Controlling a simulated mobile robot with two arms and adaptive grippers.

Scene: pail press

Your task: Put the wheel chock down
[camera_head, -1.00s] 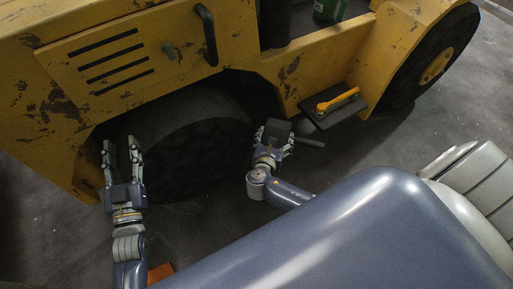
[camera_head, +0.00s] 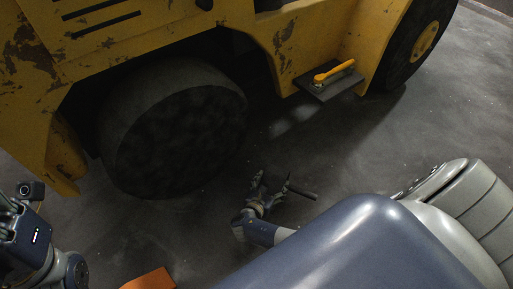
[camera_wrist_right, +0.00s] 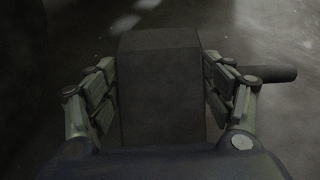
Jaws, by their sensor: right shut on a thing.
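The wheel chock (camera_wrist_right: 160,85) is a dark block with a round bar handle (camera_wrist_right: 272,74) out to its right in the right wrist view. My right gripper (camera_head: 270,184) is shut on the block, one finger on each side. In the head view it holds the chock low over the floor, right of the big front tyre (camera_head: 175,128) and apart from it. I cannot tell whether the chock touches the floor. My left gripper (camera_head: 8,208) is at the left edge, mostly cut off, so its fingers cannot be judged.
The worn yellow vehicle (camera_head: 245,30) fills the top. A step with a yellow handle (camera_head: 334,72) juts from its side. The rear wheel (camera_head: 418,45) is at upper right. An orange block (camera_head: 150,280) lies at the bottom edge. Grey floor (camera_head: 350,140) right of the chock is clear.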

